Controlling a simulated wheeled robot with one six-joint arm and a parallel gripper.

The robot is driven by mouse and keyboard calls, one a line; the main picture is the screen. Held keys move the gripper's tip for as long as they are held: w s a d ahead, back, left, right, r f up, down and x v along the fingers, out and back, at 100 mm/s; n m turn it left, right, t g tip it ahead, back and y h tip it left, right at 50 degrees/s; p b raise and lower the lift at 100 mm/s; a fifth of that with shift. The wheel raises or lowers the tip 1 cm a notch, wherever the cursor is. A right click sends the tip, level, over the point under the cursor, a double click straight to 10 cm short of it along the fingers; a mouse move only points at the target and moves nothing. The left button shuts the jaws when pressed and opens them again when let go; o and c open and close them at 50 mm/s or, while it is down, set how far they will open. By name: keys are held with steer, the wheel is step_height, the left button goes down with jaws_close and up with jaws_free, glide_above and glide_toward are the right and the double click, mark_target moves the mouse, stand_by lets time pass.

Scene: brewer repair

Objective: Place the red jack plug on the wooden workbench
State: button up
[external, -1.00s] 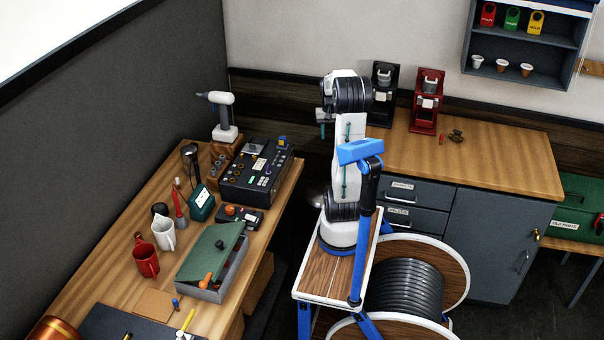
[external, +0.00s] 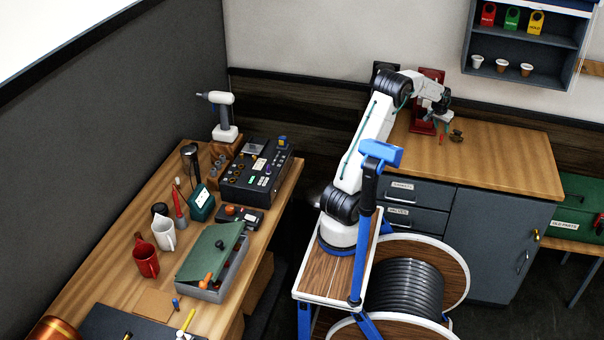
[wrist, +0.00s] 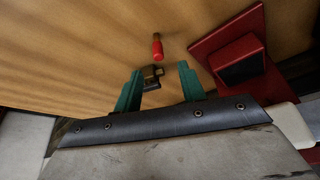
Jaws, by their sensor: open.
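The red jack plug (wrist: 157,47) lies on the wooden counter top at the right, with a brass-coloured tip in the wrist view. In the external view the plug (external: 441,140) is a small red piece in front of the red brewer. My gripper (wrist: 160,69) has its green fingers open and empty above the counter. The plug lies just beyond the fingertips in the wrist view. In the external view my gripper (external: 444,122) is over the counter close to the plug. The wooden workbench (external: 101,262) stands at the left, away from my gripper.
The red brewer (external: 423,127), partly hidden by my arm, stands beside my gripper; its base (wrist: 207,42) is close by in the wrist view. A small dark and brass part (wrist: 152,77) lies near the plug. The workbench holds mugs, a green-lidded box (external: 213,252) and a control panel (external: 256,172).

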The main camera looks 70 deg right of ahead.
mark_target(426, 139)
steer(key=x, duration=0.7)
steer(key=shift+a+f, duration=0.2)
steer(key=shift+f, duration=0.1)
jaws_close()
